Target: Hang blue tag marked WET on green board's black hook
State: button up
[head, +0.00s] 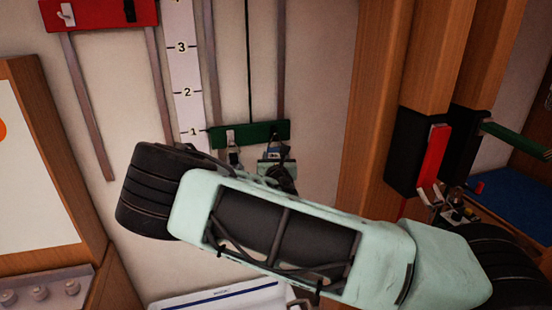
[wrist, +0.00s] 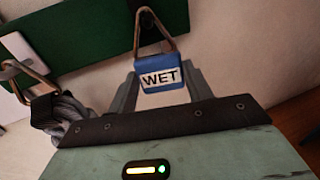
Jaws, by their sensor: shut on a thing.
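The blue tag (wrist: 162,77) has a white label reading WET and a wire loop at its top. My gripper (wrist: 162,88) is shut on it, with a grey finger on each side. The tag's loop stands up in front of the green board (wrist: 80,40), close to a dark piece at the upper edge of the wrist view, likely the black hook. I cannot tell whether the loop is around it. The board also shows in the head view (head: 250,134), with my gripper (head: 276,156) just below its right end. My arm hides much there.
A white hook (wrist: 14,62) on the board's left carries a dark tag (wrist: 44,108) on a wire loop, beside a grey coiled line (wrist: 75,108). A red board (head: 100,14) and a numbered strip (head: 187,70) are on the wall. A wooden post (head: 375,90) stands to the right.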

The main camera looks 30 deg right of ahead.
jog(key=o, duration=1)
jog(key=b+v, duration=0.6)
jog(key=v, duration=1.1)
jog(key=shift+s+a, duration=0.15)
jog(key=shift+s, duration=0.05)
